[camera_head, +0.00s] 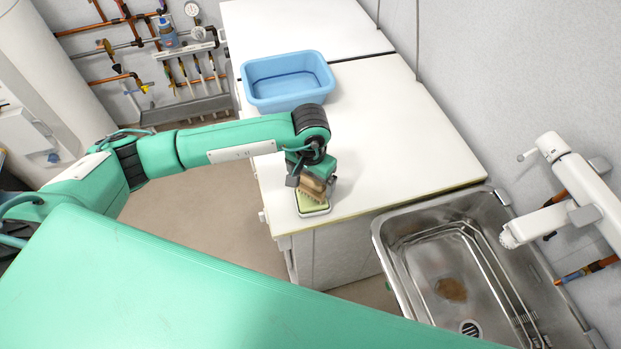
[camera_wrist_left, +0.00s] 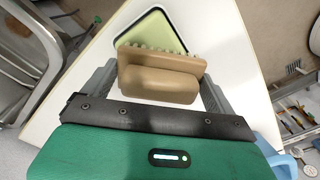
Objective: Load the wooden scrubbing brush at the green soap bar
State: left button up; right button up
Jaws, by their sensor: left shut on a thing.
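The wooden scrubbing brush (camera_head: 312,188) is tan with pale bristles and is held in my left gripper (camera_head: 313,180), which is shut on it. In the left wrist view the brush (camera_wrist_left: 160,78) lies across between the fingers of the left gripper (camera_wrist_left: 160,90), bristles facing the green soap bar. The green soap bar (camera_head: 311,203) sits in a dark-rimmed dish near the counter's front corner; it also shows in the left wrist view (camera_wrist_left: 154,31). The brush overlaps part of the soap; I cannot tell whether the bristles touch it. My right gripper is not in view.
A blue basin (camera_head: 290,102) stands farther back on the white counter (camera_head: 385,130). A steel sink (camera_head: 440,230) with a brown patch inside and a white faucet (camera_head: 570,190) are at the right. The middle of the counter is clear.

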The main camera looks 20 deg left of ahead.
pick_arm(q)
jog(key=shift+s+f+b, duration=0.1)
jog(key=shift+b, duration=0.35)
dwell(1.5)
jog(key=shift+r+p, duration=0.65)
jog(key=shift+r, duration=2.95)
